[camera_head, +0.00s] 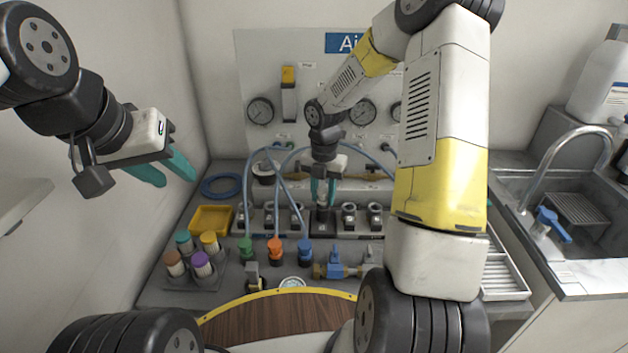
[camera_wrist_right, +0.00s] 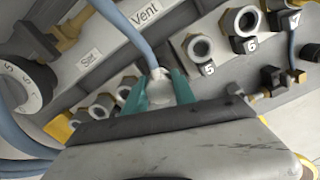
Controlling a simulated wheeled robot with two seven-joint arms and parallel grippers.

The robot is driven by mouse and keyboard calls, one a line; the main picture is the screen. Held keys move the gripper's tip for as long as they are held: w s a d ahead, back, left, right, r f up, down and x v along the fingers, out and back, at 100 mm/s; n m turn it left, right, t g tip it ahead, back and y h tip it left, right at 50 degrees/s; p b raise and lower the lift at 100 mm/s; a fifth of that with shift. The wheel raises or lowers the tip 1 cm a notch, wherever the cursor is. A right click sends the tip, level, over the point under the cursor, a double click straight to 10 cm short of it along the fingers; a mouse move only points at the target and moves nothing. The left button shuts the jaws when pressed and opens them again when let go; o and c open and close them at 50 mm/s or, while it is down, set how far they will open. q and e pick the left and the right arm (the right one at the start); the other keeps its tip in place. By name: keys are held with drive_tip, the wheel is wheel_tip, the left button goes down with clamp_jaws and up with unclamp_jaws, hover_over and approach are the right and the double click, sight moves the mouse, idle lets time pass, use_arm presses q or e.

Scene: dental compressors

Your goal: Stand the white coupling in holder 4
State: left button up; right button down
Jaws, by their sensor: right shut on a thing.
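My right gripper (camera_head: 322,195) is over the middle of the row of holders at the back of the bench. In the right wrist view its teal fingers (camera_wrist_right: 158,92) are shut on the white coupling (camera_wrist_right: 160,88), which has a blue hose running up from it. The coupling is just left of the holder labelled 5 (camera_wrist_right: 198,48), in line with the row. Holder 4's label is hidden, and I cannot tell whether the coupling is seated or just above its holder. My left gripper (camera_head: 166,170) is open and empty, raised at the left, far from the bench.
Green (camera_head: 246,249), orange (camera_head: 275,250) and blue (camera_head: 305,252) couplings with hoses stand in front of the row. A rack (camera_head: 190,281) of coloured caps and a yellow tray (camera_head: 211,219) are at the left. A gauge panel (camera_head: 265,70) rises behind; a sink (camera_head: 580,215) is right.

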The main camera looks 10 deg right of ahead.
drive_tip(key=shift+f, duration=0.15)
drive_tip(key=shift+f, duration=0.6)
drive_tip(key=c, duration=0.9)
unclamp_jaws()
drive_tip(key=shift+c, duration=0.2)
drive_tip(key=shift+r, duration=3.95)
